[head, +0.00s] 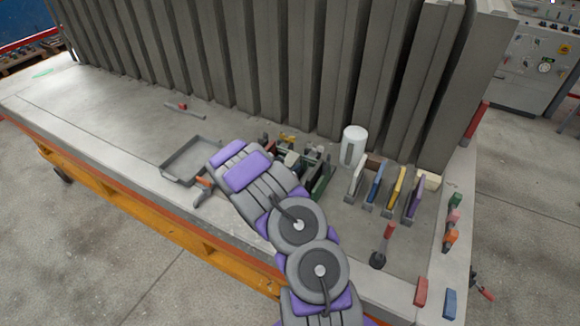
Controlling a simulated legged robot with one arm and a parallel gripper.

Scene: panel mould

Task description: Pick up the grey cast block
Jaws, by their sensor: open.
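My arm (298,224) reaches in from the bottom edge of the head view, and its purple and grey far part (250,175) is over the front of the grey table. My gripper's fingers cannot be made out; the arm's far part seems to hide them. I cannot tell for sure which thing is the grey cast block. A small light grey block (291,158) shows among dark green and dark pieces just right of the arm. A grey upright piece (354,183) stands farther right, beside blue, yellow and purple ones.
A shallow grey tray (168,173) lies left of the arm. A white cylinder (353,147) stands right of the cluster. Tall grey panels (260,60) line the back. A red-handled tool (383,247) and several small coloured blocks are at the right. The table's left part is mostly clear.

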